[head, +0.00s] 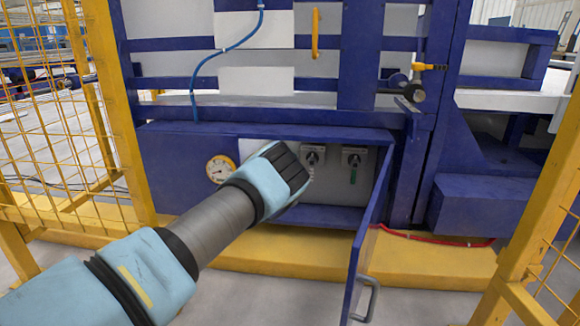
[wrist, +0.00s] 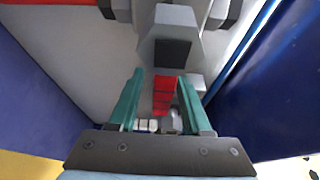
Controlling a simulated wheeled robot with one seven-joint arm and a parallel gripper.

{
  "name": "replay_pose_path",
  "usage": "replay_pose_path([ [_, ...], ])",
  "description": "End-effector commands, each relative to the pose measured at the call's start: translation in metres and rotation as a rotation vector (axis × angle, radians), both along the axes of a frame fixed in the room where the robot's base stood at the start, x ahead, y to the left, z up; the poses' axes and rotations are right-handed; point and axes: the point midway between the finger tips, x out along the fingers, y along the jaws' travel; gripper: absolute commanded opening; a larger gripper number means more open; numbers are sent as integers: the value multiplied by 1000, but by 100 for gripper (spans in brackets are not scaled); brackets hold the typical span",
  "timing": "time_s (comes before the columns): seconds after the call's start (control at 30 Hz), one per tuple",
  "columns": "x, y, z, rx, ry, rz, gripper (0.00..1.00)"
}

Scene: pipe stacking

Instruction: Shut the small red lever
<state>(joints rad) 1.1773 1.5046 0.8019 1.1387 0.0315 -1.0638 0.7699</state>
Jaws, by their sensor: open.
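The small red lever (wrist: 163,95) shows in the wrist view, below a grey block with a dark square face. It lies between the two green fingers of my gripper (wrist: 162,78), which are spread apart with visible gaps on both sides. I cannot tell how deep the lever sits between the fingers. In the head view my wrist (head: 285,175) reaches into the open blue cabinet. It hides the fingers, and I cannot make out the red lever there.
Two grey valve units, left (head: 313,157) and right (head: 354,157), sit on the cabinet's back panel; a green lever (head: 353,175) hangs under the right one. The open blue door (head: 372,225) stands close on the right. A round gauge (head: 220,168) is at left. Yellow fencing (head: 122,110) flanks the space.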

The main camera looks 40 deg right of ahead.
Motion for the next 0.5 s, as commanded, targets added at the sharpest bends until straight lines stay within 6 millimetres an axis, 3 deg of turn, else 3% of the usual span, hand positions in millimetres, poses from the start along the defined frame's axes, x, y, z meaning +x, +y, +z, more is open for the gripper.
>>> replay_pose_path([
  [0.17, -5, 12, 3, 1, 2, 2, 49],
  [0.5, -32, 70, 4, 3, 1, 2, 49],
])
